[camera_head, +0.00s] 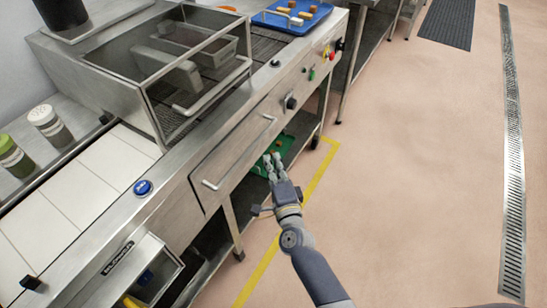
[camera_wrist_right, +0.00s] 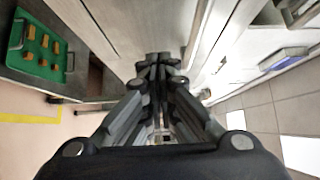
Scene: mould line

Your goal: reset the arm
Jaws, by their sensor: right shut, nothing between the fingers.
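My right arm reaches in from the bottom of the head view, and its gripper (camera_head: 272,160) hangs in front of the steel machine (camera_head: 240,150), near the machine's lower shelf. In the right wrist view the fingers of the right gripper (camera_wrist_right: 158,62) are together with nothing between them. A green tray (camera_head: 259,168) lies on the lower shelf behind the gripper, partly hidden by it. In the right wrist view the green tray (camera_wrist_right: 42,72) holds several orange-brown pieces. My left gripper is in neither view.
A blue tray (camera_head: 296,27) with several pieces sits on top of the machine at the back. A drawer handle (camera_head: 212,185) sticks out left of the gripper. An open drawer (camera_head: 150,275) is at lower left. The floor (camera_head: 420,160) to the right is clear.

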